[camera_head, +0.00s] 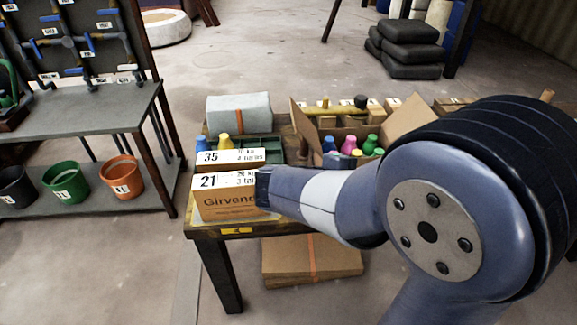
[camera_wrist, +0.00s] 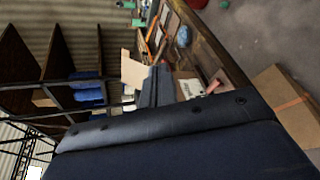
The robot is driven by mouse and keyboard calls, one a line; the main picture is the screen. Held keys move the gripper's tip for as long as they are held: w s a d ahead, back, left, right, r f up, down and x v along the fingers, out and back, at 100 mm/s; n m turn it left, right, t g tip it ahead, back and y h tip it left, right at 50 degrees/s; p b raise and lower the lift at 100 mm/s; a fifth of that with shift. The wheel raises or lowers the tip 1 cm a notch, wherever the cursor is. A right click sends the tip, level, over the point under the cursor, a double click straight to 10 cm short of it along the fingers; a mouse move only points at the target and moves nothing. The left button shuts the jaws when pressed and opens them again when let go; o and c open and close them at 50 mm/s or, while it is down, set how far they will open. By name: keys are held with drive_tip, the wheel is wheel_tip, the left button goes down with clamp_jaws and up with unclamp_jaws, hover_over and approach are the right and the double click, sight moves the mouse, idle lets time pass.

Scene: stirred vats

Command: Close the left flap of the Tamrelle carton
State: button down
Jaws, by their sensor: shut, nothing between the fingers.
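An open cardboard carton (camera_head: 345,141) stands on the table with pink, green, yellow and blue bottle tops showing inside. I take it to be the Tamrelle carton; no such name is readable. Its left flap (camera_head: 301,118) stands up, leaning outward, and its right flap (camera_head: 402,119) is spread open. My arm hides much of the carton's front. In the wrist view, my gripper (camera_wrist: 155,86) is shut and empty, close to a pale raised flap (camera_wrist: 133,69). I cannot tell whether they touch. My fingertips are not clear in the head view.
A closed carton marked Girvend (camera_head: 228,205) and another marked 35 (camera_head: 230,160) stand left of the open carton. A grey wrapped bundle (camera_head: 240,112) lies behind them. Flat cardboard (camera_head: 312,262) is stacked below the table. A shelf with buckets (camera_head: 65,183) stands left.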

drive_tip(key=w+a+f+n+t+b, duration=0.2)
drive_tip(key=w+a+t+b, duration=0.15)
drive_tip(key=a, duration=0.35)
drive_tip(key=w+a+f+n+t+h+b, duration=0.1)
drive_tip(key=w+a+f+n+t+b, duration=0.15)
drive_tip(key=a+t, duration=0.3)
drive_tip(key=w+a+f+n+t+b, duration=0.2)
drive_tip(key=w+a+f+t+b, duration=0.15)
drive_tip(key=a, duration=0.45)
drive_tip(key=p+x, duration=0.1)
drive_tip(key=x, duration=0.9)
drive_tip(key=shift+w+r, duration=0.2)
drive_tip(key=shift+r, duration=0.2)
drive_tip(key=shift+t, duration=0.25)
